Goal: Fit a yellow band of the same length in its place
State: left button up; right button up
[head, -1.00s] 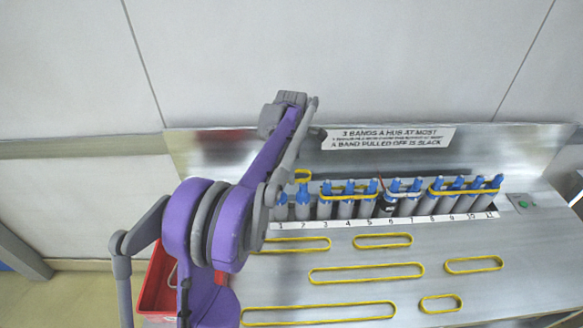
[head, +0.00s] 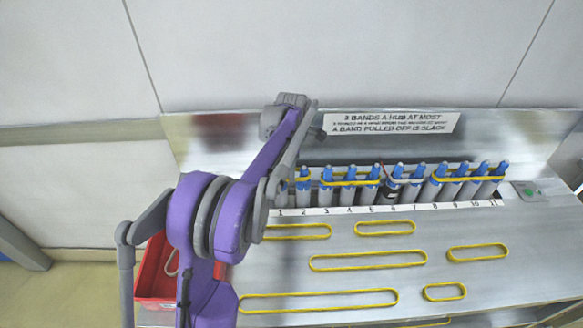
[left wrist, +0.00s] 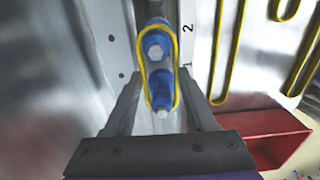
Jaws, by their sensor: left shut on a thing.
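In the left wrist view, a yellow band (left wrist: 178,52) loops around two blue-topped hubs, the far one (left wrist: 156,45) and the near one (left wrist: 162,96), by the printed 2 and 1. My left gripper (left wrist: 160,80) has its fingers on both sides of the near hub, shut on the band there. In the head view, my arm hides the fingers and hub 1, while part of the band shows at hub 2 (head: 303,186). Loose yellow bands of several lengths lie on the bench, including a short one (head: 445,299), a middle one (head: 385,234) and a long one (head: 320,308). My right gripper is out of view.
More hubs stand in the row to the right, some with yellow bands (head: 470,179) around them. A red bin (head: 152,300) is at the bench's left end. A sign (head: 392,123) is on the back panel, and a green button (head: 530,191) is at the right.

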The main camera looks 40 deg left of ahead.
pick_arm(q)
jog(key=o, duration=1.4)
notch_tip(320, 180, up, 11)
jog(key=shift+p, duration=0.35)
